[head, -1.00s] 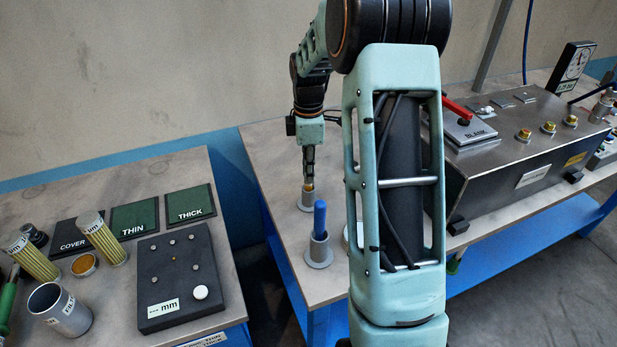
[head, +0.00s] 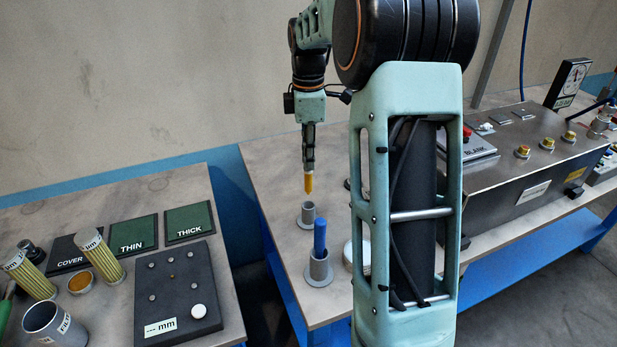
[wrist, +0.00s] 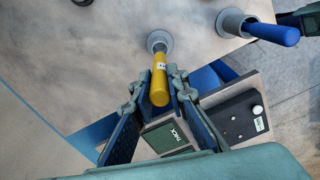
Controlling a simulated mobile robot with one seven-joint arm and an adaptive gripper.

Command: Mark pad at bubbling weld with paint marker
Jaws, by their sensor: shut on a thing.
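My gripper (head: 309,158) is shut on a yellow paint marker (head: 308,184), which hangs upright just above an empty grey holder (head: 308,214) on the bench. In the wrist view the yellow marker (wrist: 160,84) sits between the fingers, with the holder (wrist: 158,42) beyond its end. A blue marker (head: 320,235) stands in a second grey holder (head: 320,268) nearer the front. A metal tank (head: 530,165) at the right has small plates (head: 500,118) and brass-coloured fittings on top. No bubbles can be made out; my arm hides part of the tank.
The left table holds a dark block (head: 178,285), green THIN (head: 134,235) and THICK (head: 190,220) plates, yellow filters and a grey cup (head: 55,325). A gauge (head: 570,82) stands behind the tank. A gap separates the tables.

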